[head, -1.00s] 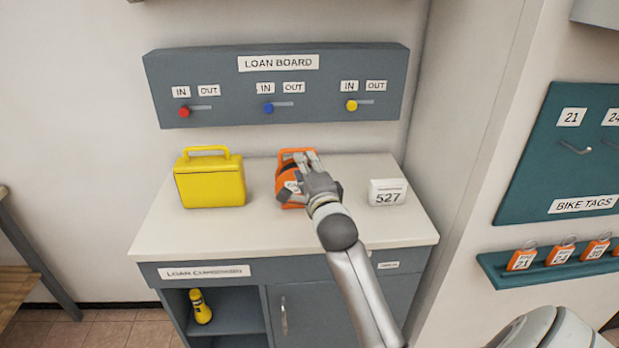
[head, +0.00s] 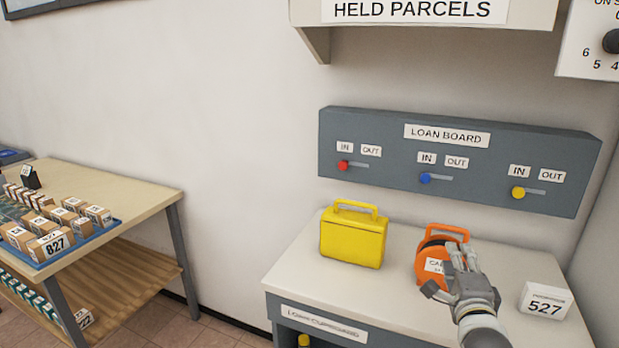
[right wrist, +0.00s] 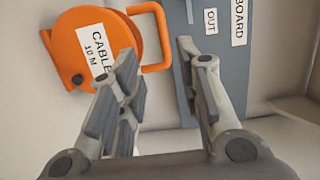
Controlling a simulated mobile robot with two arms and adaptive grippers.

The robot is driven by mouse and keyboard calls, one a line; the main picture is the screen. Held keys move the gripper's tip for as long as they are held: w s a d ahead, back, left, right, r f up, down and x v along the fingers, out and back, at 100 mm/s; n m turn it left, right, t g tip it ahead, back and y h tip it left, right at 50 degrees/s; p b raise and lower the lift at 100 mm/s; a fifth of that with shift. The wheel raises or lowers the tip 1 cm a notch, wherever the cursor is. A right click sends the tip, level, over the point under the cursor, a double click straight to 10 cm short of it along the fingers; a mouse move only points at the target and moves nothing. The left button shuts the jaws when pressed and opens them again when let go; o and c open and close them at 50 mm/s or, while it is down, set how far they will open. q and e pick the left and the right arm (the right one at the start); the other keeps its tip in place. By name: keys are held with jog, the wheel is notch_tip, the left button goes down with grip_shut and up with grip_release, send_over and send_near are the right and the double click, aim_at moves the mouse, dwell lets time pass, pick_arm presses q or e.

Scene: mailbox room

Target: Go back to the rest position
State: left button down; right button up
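My right gripper (head: 462,270) is over the loan cupboard top (head: 400,296), in front of the orange cable reel (head: 437,263). In the right wrist view its fingers (right wrist: 160,88) are spread apart with nothing between them. The orange cable reel (right wrist: 90,48), labelled "CABLE 10 M", is to the left of the fingers there and stands on the cupboard top. In the head view the gripper covers part of the reel. My left gripper is not in view.
A yellow case (head: 353,240) and a white "527" block (head: 545,301) stand on the same top. The loan board (head: 455,160) with red, blue and yellow knobs is on the wall behind. A table (head: 130,188) with a tray of numbered parcels is at the left.

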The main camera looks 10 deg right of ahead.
jog(key=s+a+f+n+g+y, duration=0.25)
jog(key=s+a+f+n, duration=0.35)
jog(key=f, duration=0.3)
jog(key=s+a+f+n+g+y, duration=0.2)
jog(key=s+a+f+n+g, duration=0.2)
jog(key=s+f+n, duration=0.4)
jog(key=s+a+f+n+g+y, duration=0.1)
jog(key=s+a+f+n+g, duration=0.3)
jog(key=s, duration=0.4)
jog(key=s+a+f+n+g+y, duration=0.1)
jog(key=s+a+f+n+g, duration=0.1)
jog(key=s+a+f+n, duration=0.5)
jog(key=s+d+f+g, duration=0.1)
jog(key=s+f, duration=0.1)
jog(key=f, duration=1)
jog(key=s+d+f+g, duration=0.1)
jog(key=d+f, duration=0.1)
jog(key=f, duration=0.9)
jog(key=s+d+f+g, duration=0.1)
jog(key=s+d+f, duration=0.1)
jog(key=s+f, duration=1.5)
jog(key=shift+s+d+f+m, duration=0.15)
jog(key=shift+s+d+m, duration=0.1)
jog(key=shift+d+m, duration=0.05)
